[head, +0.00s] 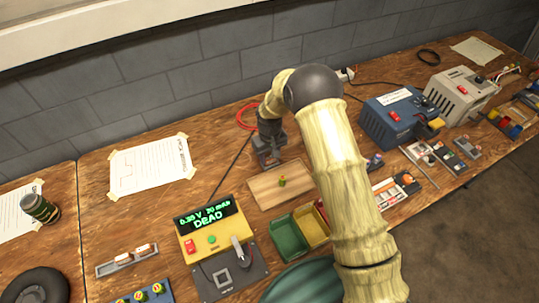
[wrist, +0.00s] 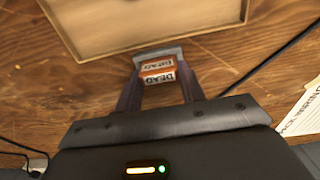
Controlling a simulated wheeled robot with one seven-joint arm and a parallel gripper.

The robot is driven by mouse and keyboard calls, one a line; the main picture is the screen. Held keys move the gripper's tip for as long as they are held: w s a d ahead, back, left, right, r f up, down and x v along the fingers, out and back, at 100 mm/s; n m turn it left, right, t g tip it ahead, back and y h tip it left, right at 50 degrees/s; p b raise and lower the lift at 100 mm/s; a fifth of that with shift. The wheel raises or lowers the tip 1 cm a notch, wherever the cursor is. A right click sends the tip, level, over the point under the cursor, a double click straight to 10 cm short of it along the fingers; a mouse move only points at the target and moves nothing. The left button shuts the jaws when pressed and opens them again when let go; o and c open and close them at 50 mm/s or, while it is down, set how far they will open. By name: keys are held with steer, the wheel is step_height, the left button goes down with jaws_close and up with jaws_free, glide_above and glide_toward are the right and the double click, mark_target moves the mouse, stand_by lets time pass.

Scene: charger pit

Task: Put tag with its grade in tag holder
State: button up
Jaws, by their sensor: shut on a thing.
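My gripper (head: 268,157) is low over the bench beside the left back corner of the wooden tray (head: 262,198). In the wrist view my gripper (wrist: 160,80) is shut on an orange-edged white tag (wrist: 158,79) marked DEAD on two faces. A grey piece (wrist: 172,51) lies just beyond the tag, near the tray's edge (wrist: 140,43); I cannot tell whether they touch. The tester display (head: 208,216) reads 0.38 V, 70 mAh, DEAD. A small green and orange cell (head: 282,181) is in the tray. The head view does not show the held tag.
A grey rail (head: 112,268) with two white-and-orange tags lies at left. Green (head: 287,238) and yellow (head: 311,228) bins stand in front of the tray. A blue power unit (head: 392,120) is at right. Dark cables cross the bench near the gripper.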

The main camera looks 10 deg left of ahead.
steer(key=o, duration=1)
steer(key=shift+r+p, duration=2.3)
steer(key=shift+r, duration=1.2)
